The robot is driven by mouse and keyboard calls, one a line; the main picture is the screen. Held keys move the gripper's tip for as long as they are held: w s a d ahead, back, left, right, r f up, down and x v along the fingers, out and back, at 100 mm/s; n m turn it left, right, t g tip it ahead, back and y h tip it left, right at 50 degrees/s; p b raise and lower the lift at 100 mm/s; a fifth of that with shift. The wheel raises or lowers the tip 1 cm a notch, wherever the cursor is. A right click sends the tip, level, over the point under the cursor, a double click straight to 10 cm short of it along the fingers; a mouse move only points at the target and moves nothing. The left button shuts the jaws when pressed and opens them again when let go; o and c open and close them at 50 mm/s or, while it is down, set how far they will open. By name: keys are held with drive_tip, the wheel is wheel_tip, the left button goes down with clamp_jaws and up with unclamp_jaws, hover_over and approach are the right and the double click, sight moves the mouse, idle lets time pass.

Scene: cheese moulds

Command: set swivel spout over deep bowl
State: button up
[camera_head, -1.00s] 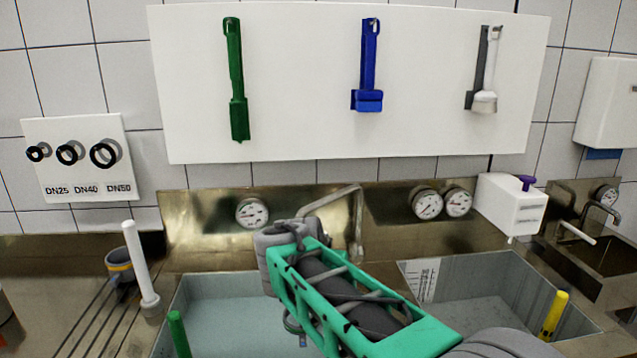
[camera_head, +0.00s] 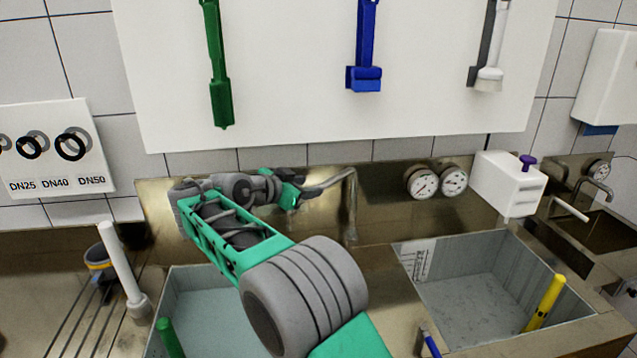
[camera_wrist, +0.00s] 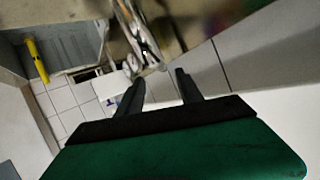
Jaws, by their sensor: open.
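The metal swivel spout (camera_head: 335,182) rises from the ledge between two sunken basins, and its upper arm points left, toward the left basin's side. The left basin (camera_head: 185,290) holds pale bluish liquid and is partly hidden by my arm. The right basin (camera_head: 480,280) looks empty, with a marked scale on its wall. I cannot tell for sure which one is the deep bowl. My gripper (camera_head: 312,191) is open beside the spout's free end. In the wrist view the spout (camera_wrist: 138,32) reaches down close to the open fingers (camera_wrist: 160,84); contact is not clear.
Two gauges (camera_head: 437,183) sit on the steel backsplash right of the spout. A yellow-handled tool (camera_head: 545,300) leans in the right basin. Brushes hang on the white board (camera_head: 290,70) above.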

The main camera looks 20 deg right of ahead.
sight(319, 185)
drive_tip(key=p+x, duration=0.1)
drive_tip(key=x, duration=0.5)
drive_tip(key=shift+w+d+p, duration=0.1)
drive_tip(key=shift+w+p, duration=0.05)
drive_tip(key=shift+p, duration=0.15)
drive_tip(key=shift+f, duration=0.1)
clamp_jaws()
idle(0.9)
